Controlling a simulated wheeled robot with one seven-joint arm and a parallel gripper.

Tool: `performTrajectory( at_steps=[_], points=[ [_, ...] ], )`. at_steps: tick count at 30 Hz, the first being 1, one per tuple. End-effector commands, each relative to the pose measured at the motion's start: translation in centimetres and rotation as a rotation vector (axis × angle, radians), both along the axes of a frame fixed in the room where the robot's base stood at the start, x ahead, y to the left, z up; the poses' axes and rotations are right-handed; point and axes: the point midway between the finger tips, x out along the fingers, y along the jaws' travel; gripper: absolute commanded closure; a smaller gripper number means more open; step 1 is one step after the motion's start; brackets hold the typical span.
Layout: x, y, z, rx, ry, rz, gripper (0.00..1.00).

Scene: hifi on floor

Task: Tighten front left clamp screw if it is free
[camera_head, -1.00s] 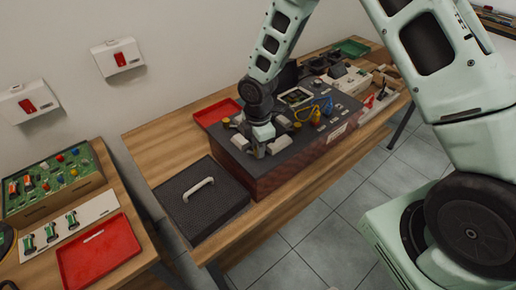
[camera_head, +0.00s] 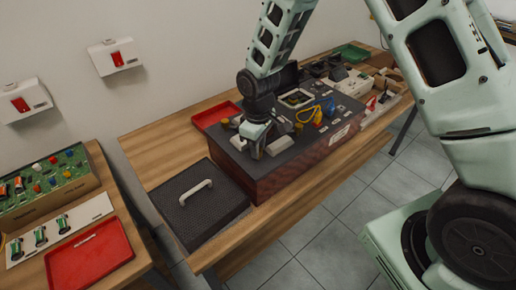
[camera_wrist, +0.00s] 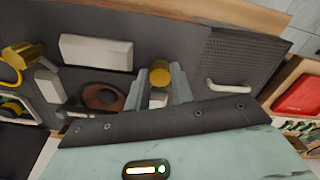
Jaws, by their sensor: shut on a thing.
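The front left clamp screw (camera_wrist: 161,70) shows in the wrist view as a round yellow knob between my fingertips. My gripper (camera_wrist: 165,84) is shut on it, with one finger on each side, near the left end of the dark-topped box (camera_head: 260,180). A small pale block (camera_wrist: 158,99) shows between the fingers. In the head view my gripper (camera_head: 259,151) points down at the box top and hides the screw. I cannot tell how tight the screw is.
A black case (camera_head: 190,218) with a white handle is left of the box. Another yellow knob (camera_head: 224,121) stands behind the gripper. Yellow and blue cables (camera_head: 316,112) lie farther right.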

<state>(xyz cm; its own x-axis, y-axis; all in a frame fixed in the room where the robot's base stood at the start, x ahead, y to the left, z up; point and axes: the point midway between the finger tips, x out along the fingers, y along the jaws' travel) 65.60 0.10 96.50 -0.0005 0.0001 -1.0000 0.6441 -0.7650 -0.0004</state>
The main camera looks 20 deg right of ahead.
Motion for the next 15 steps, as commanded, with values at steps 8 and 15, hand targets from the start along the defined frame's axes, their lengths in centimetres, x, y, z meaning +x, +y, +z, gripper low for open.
performTrajectory(
  at_steps=[8, 15],
  points=[
    [0.08, 0.03, 0.01, 0.000, -0.002, -0.218, 0.99],
    [0.10, 0.03, 0.08, 0.001, -0.003, -0.338, 0.99]
  ],
)
